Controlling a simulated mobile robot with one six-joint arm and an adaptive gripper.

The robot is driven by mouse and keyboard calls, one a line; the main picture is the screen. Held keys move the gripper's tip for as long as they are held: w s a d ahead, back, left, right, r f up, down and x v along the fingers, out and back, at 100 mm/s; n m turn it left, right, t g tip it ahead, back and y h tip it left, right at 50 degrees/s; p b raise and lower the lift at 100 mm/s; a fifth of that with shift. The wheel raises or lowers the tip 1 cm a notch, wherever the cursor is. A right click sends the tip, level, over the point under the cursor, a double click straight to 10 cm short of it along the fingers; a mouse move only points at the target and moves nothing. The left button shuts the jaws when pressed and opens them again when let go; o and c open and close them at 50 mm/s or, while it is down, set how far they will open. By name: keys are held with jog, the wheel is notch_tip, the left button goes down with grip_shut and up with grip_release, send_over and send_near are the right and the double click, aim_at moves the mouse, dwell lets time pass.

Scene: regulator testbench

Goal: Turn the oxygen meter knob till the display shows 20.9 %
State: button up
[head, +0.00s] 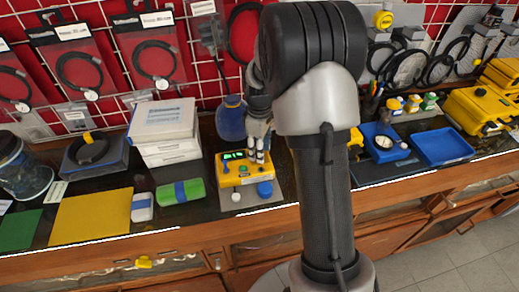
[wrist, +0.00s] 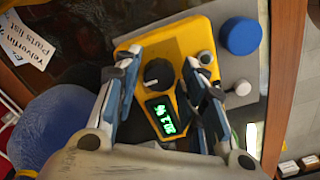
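The yellow oxygen meter (head: 232,178) lies on a grey plate on the bench, left of my arm. It fills the middle of the wrist view (wrist: 180,40). Its black knob (wrist: 158,73) lies between the two fingers of my gripper (wrist: 161,63), with a gap visible on both sides. The gripper is open and points down over the meter; it also shows in the head view (head: 259,157). The lit green display (wrist: 166,116) appears rotated and seems to read about 20.2 %, the last digit being uncertain. In the head view my gripper hides the knob.
A dark blue round vessel (head: 231,117) stands behind the meter.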

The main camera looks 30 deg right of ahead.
jog(key=shift+c, duration=0.2)
jog(key=c, duration=0.8)
jog(key=shift+o, duration=0.2)
jog(key=shift+m+p, duration=0.3)
jog(key=m+p, duration=0.1)
jog(key=m, duration=0.1)
jog(key=shift+r+m, duration=0.1)
jog(key=shift+m, duration=0.3)
jog(key=m+p, duration=0.2)
jog(key=m, duration=0.2)
jog(key=shift+a+m, duration=0.1)
jog(key=shift+m, duration=0.2)
jog(key=m+p, duration=0.1)
jog(key=m, duration=0.3)
jog(key=shift+p, duration=0.35)
jog(key=shift+a+m+p, duration=0.1)
jog(key=shift+m+p, duration=0.3)
jog(key=shift+m, duration=1.4)
